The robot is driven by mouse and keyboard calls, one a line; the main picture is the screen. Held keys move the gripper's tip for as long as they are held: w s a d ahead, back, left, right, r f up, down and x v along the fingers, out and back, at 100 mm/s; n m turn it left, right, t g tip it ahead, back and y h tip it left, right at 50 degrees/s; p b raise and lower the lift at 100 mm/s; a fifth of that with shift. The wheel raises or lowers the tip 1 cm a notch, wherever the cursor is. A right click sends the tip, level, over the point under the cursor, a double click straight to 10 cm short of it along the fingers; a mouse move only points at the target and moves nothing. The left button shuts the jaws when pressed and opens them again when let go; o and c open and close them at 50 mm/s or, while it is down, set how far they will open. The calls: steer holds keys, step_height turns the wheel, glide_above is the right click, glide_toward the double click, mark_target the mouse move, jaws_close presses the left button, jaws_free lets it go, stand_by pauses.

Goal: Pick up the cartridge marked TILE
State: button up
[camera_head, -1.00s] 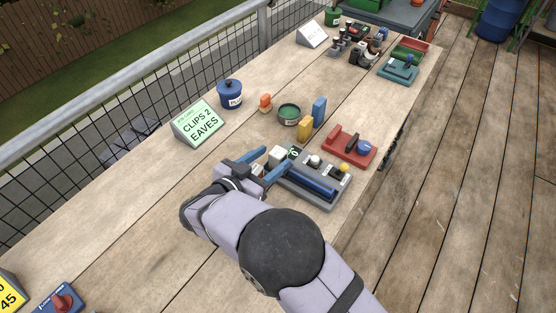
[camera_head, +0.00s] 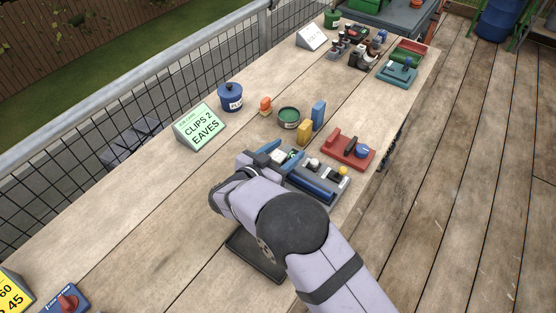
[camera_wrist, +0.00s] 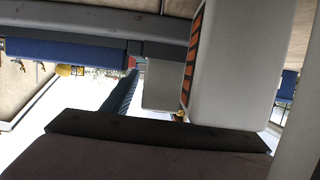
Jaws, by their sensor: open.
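My gripper (camera_head: 280,156) is open at the left end of a grey rack (camera_head: 335,193), its blue fingers on either side of a whitish cartridge that shows partly between them in the head view. The rack also holds a blue bar and small pieces with white and yellow tops. In the wrist view, a large pale block with orange stripes (camera_wrist: 235,65) fills the right of centre, and a smaller grey block stands beside a blue ribbed finger (camera_wrist: 120,97). No TILE marking is legible, so I cannot tell which cartridge bears it.
A red holder (camera_head: 348,152) stands just beyond the rack. Yellow (camera_head: 304,132) and blue (camera_head: 318,115) blocks and a green round tin (camera_head: 289,117) stand behind. A green card (camera_head: 199,126) reads CLIPS 2 EAVES. A dark tray (camera_head: 240,245) lies under my arm.

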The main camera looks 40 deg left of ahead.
steer(key=shift+w, duration=0.1)
steer(key=c, duration=1.2)
steer(key=shift+o, duration=0.2)
step_height(320, 180, up, 10)
steer(key=b, duration=0.1)
